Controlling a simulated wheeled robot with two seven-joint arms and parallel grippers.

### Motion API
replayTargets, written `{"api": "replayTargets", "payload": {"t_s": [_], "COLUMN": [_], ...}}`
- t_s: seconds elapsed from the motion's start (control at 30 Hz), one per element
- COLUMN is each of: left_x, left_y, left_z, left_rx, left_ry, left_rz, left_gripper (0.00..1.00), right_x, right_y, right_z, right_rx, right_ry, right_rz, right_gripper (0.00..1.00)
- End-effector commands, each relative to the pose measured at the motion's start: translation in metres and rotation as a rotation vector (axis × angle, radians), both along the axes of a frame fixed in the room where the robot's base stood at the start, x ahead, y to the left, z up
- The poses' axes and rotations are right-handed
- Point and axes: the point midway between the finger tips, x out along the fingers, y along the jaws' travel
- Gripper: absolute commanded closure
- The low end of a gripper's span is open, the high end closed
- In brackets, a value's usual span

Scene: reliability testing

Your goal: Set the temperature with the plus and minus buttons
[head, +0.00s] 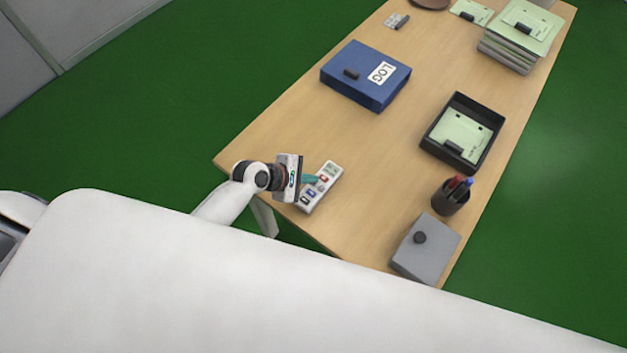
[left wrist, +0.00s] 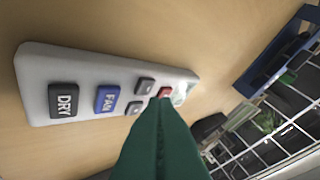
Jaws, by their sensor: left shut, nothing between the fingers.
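A white remote control (head: 331,172) lies on the wooden table near its front edge, in the head view. In the left wrist view the remote (left wrist: 35,75) shows a dark DRY button (left wrist: 64,101), a blue FAN button (left wrist: 107,99), two small grey buttons (left wrist: 145,86) and a red button (left wrist: 166,92). Marks on the grey buttons are too small to read. My left gripper (head: 314,179) is shut and empty, with its green fingertips (left wrist: 162,108) over the remote beside the grey and red buttons. I cannot tell whether they touch it. The fingers hide part of the remote. My right gripper is not in view.
On the table (head: 300,140) are a blue LOG box (head: 345,92), a black tray (head: 487,104), a pen cup (head: 449,199), a grey box with a dark knob (head: 425,255) and a stack of green-topped items (head: 525,30). The table is clear between the remote and the LOG box.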

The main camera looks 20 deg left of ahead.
Motion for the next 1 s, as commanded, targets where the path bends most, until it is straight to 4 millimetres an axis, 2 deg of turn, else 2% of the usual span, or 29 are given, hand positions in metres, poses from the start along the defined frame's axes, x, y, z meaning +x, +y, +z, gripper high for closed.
{"api": "replayTargets", "payload": {"t_s": [1.0], "left_x": [0.0003], "left_y": [0.0], "left_z": [-0.0114], "left_rx": [-0.001], "left_ry": [0.0], "left_rz": [0.001], "left_gripper": [1.0], "right_x": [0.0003], "right_y": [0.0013], "right_z": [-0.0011], "right_rx": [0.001], "right_ry": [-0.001], "right_rz": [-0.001], "right_gripper": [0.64]}}
